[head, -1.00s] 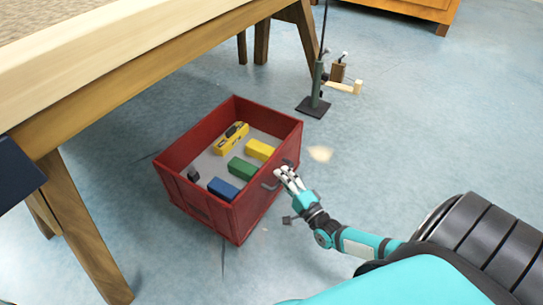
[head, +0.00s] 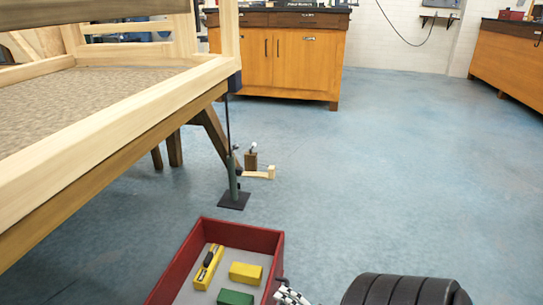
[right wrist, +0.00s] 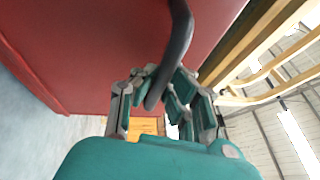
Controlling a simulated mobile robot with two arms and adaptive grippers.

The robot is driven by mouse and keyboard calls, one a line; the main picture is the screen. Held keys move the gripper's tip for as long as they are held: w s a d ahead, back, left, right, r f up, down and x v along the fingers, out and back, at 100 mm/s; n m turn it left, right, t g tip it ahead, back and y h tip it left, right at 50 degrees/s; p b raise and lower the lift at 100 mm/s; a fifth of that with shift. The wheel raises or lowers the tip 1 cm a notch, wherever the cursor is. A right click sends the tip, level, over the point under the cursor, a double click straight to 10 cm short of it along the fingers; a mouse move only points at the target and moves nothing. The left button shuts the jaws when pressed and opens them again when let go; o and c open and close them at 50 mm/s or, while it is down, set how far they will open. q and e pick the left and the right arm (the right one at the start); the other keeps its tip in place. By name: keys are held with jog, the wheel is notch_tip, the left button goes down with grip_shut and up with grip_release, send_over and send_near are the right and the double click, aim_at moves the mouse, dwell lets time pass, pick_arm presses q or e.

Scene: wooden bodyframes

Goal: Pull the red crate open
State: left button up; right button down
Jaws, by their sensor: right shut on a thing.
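The red crate (head: 243,231) stands on the floor at the bottom of the head view, its near part cut off by the frame edge. It is open at the top. A yellow level-like tool (head: 208,267), a yellow block (head: 245,273) and a green block (head: 235,298) lie inside. My right gripper (head: 291,296) is at the crate's right side, mostly below the frame. In the right wrist view, its fingers (right wrist: 165,95) are shut on the dark curved handle (right wrist: 178,45) on the red wall of the crate (right wrist: 90,45). My left gripper is out of view.
A wooden workbench (head: 130,135) with a light frame stands at the left, beside the crate. A stand with a dark base (head: 234,201) is just behind the crate. Orange cabinets (head: 280,65) are at the back.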

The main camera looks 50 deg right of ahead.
jog(key=shift+s+f, duration=0.15)
jog(key=shift+s, duration=0.2)
jog(key=c, duration=1.3)
grip_release()
jog(key=shift+d, duration=0.1)
jog(key=shift+c, duration=0.2)
jog(key=s+f, duration=0.2)
jog(key=s, duration=0.9)
jog(key=shift+s, duration=0.4)
